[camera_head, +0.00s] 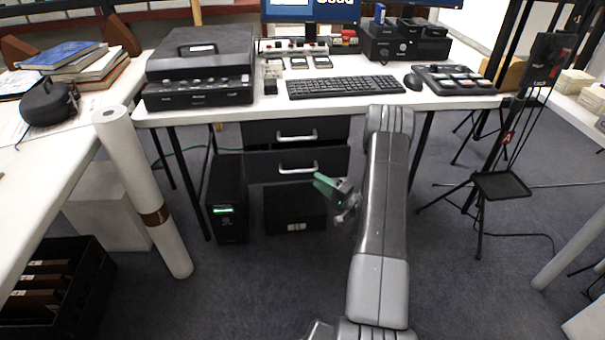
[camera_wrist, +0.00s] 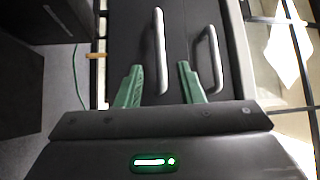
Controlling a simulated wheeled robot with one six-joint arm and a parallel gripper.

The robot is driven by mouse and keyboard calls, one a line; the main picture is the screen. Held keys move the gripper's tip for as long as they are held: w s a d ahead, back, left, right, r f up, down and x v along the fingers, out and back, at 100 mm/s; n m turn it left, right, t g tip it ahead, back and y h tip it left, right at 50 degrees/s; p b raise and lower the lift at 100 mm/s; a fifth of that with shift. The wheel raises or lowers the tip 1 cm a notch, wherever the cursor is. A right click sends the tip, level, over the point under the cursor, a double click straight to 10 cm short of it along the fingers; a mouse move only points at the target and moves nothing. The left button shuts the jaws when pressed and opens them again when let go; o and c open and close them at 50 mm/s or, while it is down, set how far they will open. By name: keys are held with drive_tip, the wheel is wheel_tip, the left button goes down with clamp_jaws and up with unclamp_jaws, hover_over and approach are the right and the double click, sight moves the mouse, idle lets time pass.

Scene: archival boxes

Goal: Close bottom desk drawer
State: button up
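The desk drawer unit has a top drawer (camera_head: 265,132) and a bottom drawer (camera_head: 262,168), both dark with silver bar handles. The bottom drawer's front looks pulled out a little past the top one; how far is hard to tell. My gripper (camera_head: 325,184) is at the bottom drawer's lower right, in front of it. In the wrist view, turned sideways, my gripper (camera_wrist: 160,82) has its two green fingers apart with nothing held. The bottom drawer's handle (camera_wrist: 160,50) lies between and beyond the fingertips, and the top handle (camera_wrist: 210,58) is to its right. Contact cannot be told.
A black computer tower (camera_head: 228,200) and a black box (camera_head: 295,208) stand under the desk. A white roll (camera_head: 140,190) leans at left. The desk (camera_head: 340,103) holds a keyboard (camera_head: 345,86) and scanner (camera_head: 200,68). A tripod (camera_head: 482,215) stands right. Carpet in front is free.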

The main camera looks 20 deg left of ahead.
sight(302, 171)
drive_tip(key=b+x, duration=0.1)
drive_tip(key=x, duration=0.7)
drive_tip(key=shift+c, duration=0.2)
clamp_jaws()
